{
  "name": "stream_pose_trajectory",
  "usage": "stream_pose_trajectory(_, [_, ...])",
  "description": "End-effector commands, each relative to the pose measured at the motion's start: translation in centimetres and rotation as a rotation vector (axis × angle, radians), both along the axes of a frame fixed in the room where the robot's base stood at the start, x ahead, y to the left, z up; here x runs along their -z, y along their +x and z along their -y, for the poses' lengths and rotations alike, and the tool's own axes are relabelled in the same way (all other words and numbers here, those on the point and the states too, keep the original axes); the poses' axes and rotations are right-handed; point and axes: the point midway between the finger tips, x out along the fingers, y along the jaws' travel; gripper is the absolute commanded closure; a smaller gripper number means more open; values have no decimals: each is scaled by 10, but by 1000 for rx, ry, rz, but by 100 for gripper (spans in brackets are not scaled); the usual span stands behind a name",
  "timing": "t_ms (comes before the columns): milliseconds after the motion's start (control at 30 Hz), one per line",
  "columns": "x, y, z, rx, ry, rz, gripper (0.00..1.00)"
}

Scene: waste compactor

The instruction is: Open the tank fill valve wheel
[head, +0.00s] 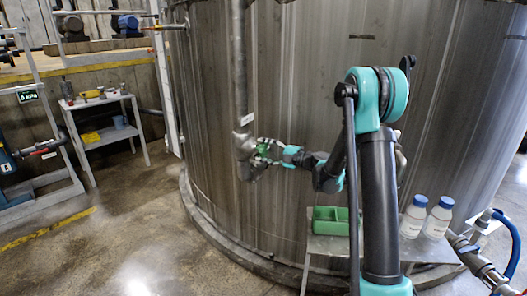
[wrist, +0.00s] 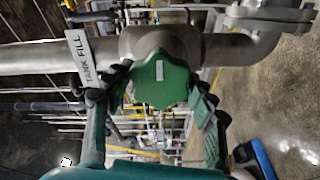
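The tank fill valve wheel is a small green lobed handwheel (wrist: 160,80) with a pale mark on its face. It sits on a grey metal pipe body in the middle of the wrist view, beside a white TANK FILL tag (wrist: 88,60). My gripper (wrist: 163,88) has one finger on each side of the wheel, the fingertips close against its left and right edges. I cannot tell whether they press on it. In the head view my gripper (head: 268,149) is at the wheel on the vertical pipe (head: 240,80), partly hiding it.
The large metal tank (head: 330,80) stands right behind the pipe. A small stand with a green bin (head: 331,226) and two white bottles (head: 413,215) is at lower right, near my arm. A grey cart (head: 106,133) stands at left. The floor at front left is clear.

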Motion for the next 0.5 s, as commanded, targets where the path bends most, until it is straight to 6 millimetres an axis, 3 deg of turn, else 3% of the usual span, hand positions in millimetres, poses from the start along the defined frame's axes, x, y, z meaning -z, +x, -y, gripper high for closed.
stream_pose_trajectory(133, [0, 0, 0, 0, 0, -1, 24])
stream_pose_trajectory(500, [0, -1, 4, 1, 2, -1, 24])
